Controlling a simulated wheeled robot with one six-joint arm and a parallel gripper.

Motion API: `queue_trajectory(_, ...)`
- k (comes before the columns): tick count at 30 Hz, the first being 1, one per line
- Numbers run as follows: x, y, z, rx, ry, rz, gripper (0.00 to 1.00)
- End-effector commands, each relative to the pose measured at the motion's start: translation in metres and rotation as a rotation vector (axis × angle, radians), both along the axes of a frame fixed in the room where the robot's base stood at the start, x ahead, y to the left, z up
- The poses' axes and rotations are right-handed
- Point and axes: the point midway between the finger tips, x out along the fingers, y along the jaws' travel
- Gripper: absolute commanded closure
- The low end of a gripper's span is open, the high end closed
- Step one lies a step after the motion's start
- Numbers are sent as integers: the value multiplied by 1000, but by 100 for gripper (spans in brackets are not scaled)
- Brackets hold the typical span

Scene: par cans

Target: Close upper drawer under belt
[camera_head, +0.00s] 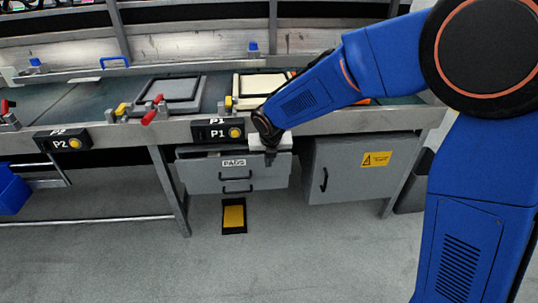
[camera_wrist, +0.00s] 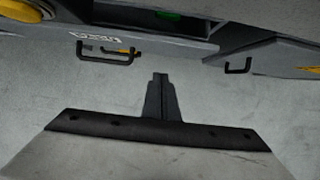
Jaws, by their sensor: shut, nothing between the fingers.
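The grey upper drawer (camera_head: 205,171), labelled PADS, is under the belt, below the P1 box. It looks pulled out: its front stands forward and a dark gap shows above it. Its black handle (camera_head: 235,178) is below the label. In the wrist view the label and handle (camera_wrist: 105,56) show at the upper left, and a green thing (camera_wrist: 168,16) shows behind the front, partly cut off. My gripper (camera_head: 270,159) points down by the drawer's right end. In the wrist view its fingers (camera_wrist: 159,77) are together and empty, over the floor. Contact with the drawer cannot be told.
A lower handle (camera_head: 237,189) is just beneath. A grey cabinet (camera_head: 345,170) with a handle and yellow sign stands to the right. A yellow floor plate (camera_head: 233,216) lies in front. The belt's edge carries the P1 box (camera_head: 217,131).

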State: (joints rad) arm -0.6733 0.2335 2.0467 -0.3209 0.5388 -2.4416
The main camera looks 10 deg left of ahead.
Motion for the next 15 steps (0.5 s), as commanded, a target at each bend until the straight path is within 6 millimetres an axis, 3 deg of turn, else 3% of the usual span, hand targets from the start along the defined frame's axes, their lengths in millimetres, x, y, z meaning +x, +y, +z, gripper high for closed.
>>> queue_trajectory(3, 7, 1, -21, -2, 3, 0, 100)
queue_trajectory(9, 34, 7, -18, 0, 0, -1, 100)
queue_trajectory(15, 45, 10, -18, 0, 0, 0, 100)
